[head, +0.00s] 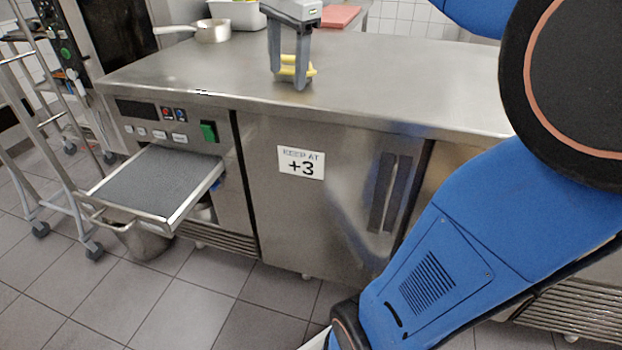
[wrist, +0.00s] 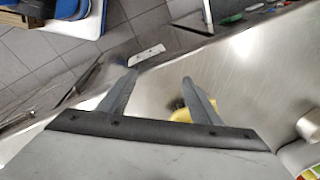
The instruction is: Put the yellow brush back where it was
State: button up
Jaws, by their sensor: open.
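The yellow brush (head: 285,71) lies on the steel counter (head: 400,85) in the head view, partly hidden behind my gripper's fingers. My gripper (head: 288,80) points down over the counter at the brush, its fingers apart. In the wrist view my gripper (wrist: 160,76) is open, and the yellow brush (wrist: 182,116) shows beside and behind the right-hand finger, which hides part of it. I cannot tell whether a finger touches it.
A saucepan (head: 212,31), a white tub (head: 236,14) and a red board (head: 338,17) stand at the counter's back. An open drawer (head: 155,184) with a grey top juts out at the left front, beside a wheeled rack (head: 62,165). The counter's right is clear.

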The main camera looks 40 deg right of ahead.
jog(key=s+a+f+n+t, duration=0.1)
jog(key=s+a+f+n, duration=0.2)
jog(key=s+f+n, duration=0.5)
jog(key=s+a+f+n+t, duration=0.1)
jog(key=s+a+f+n, duration=0.3)
jog(key=s+f+n, duration=0.4)
notch_tip(320, 180, down, 7)
jog(key=shift+s+f+n+t, duration=0.1)
jog(key=shift+s+n+t, duration=0.25)
jog(key=shift+s, duration=0.85)
